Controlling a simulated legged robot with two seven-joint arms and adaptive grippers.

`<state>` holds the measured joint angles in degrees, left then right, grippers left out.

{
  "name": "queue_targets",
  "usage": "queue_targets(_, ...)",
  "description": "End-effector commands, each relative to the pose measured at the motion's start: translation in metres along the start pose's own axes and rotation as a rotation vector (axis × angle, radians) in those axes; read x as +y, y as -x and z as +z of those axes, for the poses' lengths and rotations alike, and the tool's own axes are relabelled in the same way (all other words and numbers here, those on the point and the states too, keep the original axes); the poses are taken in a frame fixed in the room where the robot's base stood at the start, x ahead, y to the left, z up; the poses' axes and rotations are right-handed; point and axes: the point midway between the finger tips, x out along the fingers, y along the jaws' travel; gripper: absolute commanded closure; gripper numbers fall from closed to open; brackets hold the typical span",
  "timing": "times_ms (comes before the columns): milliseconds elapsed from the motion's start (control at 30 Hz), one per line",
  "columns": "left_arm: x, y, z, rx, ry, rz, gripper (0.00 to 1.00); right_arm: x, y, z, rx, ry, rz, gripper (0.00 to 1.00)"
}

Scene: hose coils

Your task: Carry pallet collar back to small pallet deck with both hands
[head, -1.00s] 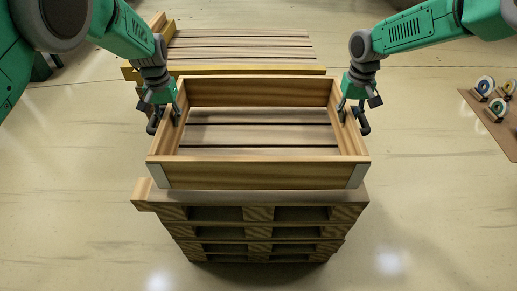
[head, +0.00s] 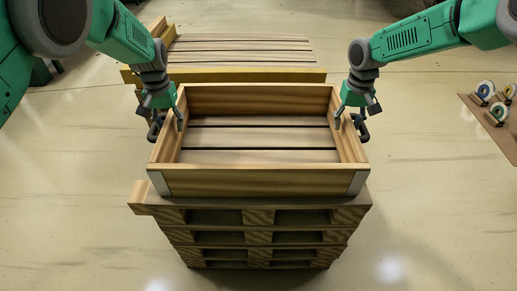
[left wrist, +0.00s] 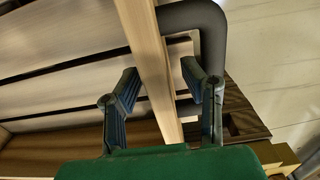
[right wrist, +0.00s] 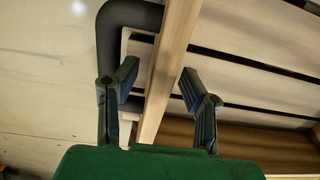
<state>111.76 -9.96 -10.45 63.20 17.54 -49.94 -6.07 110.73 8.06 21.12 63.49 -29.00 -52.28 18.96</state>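The pallet collar (head: 262,183), a rectangular wooden frame with metal corners, sits level over the small pallet deck (head: 150,200) on top of a stack. It looks resting on the deck or very slightly above; I cannot tell which. My left gripper (head: 168,112) and right gripper (head: 350,112) are at its opposite side walls. In the left wrist view, my open fingers (left wrist: 160,82) straddle the wall (left wrist: 147,50) with gaps, one beside the dark handle (left wrist: 210,30). In the right wrist view, my fingers (right wrist: 158,75) are also apart around the other wall (right wrist: 175,45), near its handle (right wrist: 105,35).
A larger slatted pallet with a yellow front beam (head: 235,76) lies behind the collar. A brown board (head: 490,125) with several small wheel-like items is at the far right. The pale floor is clear on both sides of the stack.

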Motion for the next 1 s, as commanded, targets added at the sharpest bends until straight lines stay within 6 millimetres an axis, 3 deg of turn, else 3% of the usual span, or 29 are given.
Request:
queue_targets(300,0.0,0.066,-0.001,0.004,0.001,0.001,0.63,0.0,0.0,0.0,0.0,0.0,0.0,0.63)
queue_targets(500,0.0,0.098,-0.001,0.002,0.0,0.0,0.63,0.0,0.0,0.0,0.0,0.0,0.0,0.63)
queue_targets(767,0.0,0.112,-0.001,0.001,0.0,0.0,0.63,0.0,0.01,-0.001,0.002,0.0,0.0,0.63)
queue_targets(1000,0.0,0.112,-0.001,0.001,0.0,0.0,0.63,0.0,0.057,-0.002,0.004,0.0,0.0,0.63)
